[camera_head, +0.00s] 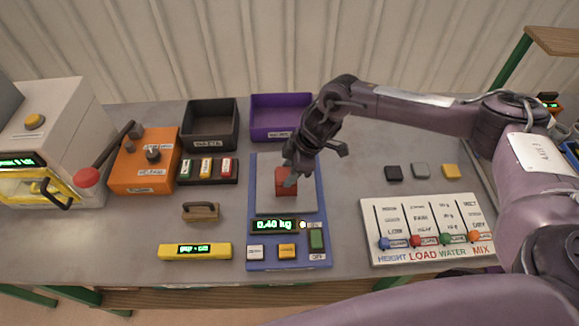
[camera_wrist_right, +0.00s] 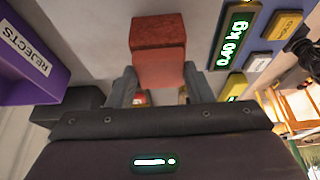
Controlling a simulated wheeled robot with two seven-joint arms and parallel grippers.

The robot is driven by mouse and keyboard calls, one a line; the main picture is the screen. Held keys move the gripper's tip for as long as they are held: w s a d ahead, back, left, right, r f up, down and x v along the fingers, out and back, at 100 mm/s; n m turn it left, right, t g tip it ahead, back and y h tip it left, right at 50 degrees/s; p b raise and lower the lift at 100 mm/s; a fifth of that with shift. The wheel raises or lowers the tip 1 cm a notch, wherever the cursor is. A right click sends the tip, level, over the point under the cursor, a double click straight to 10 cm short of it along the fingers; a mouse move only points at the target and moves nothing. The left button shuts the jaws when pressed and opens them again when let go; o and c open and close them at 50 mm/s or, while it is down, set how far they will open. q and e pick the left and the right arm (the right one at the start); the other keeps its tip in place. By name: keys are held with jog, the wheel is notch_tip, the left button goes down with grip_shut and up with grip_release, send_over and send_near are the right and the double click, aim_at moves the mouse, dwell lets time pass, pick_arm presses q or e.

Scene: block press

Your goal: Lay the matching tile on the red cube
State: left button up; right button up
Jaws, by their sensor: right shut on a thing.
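The red cube (camera_head: 281,187) stands on the grey plate (camera_head: 265,202) of the blue scale, whose display reads 0.40 kg. My right gripper (camera_head: 291,180) is right over the cube, pointing down. In the right wrist view its two fingers (camera_wrist_right: 160,88) are shut on a lighter red tile (camera_wrist_right: 160,70), with the darker cube (camera_wrist_right: 158,32) just beyond it. The tile is at the cube's top; I cannot tell whether they touch. Black (camera_head: 393,173), grey (camera_head: 420,170) and yellow (camera_head: 451,171) tiles lie in a row at right. My left gripper is not in view.
A black bin (camera_head: 209,112) and a purple rejects bin (camera_head: 254,127) stand behind the scale. An orange lever box (camera_head: 146,172) and the press (camera_head: 60,120) are at left. A slider board (camera_head: 430,250) lies at front right. A wooden-handled tool (camera_head: 201,211) lies left of the scale.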

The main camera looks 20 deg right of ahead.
jog(key=shift+f, duration=0.1)
jog(key=shift+f, duration=0.1)
jog(key=o, duration=1)
jog(key=shift+r, duration=0.25)
jog(key=b+v, duration=0.4)
jog(key=v, duration=0.8)
jog(key=shift+f, duration=0.15)
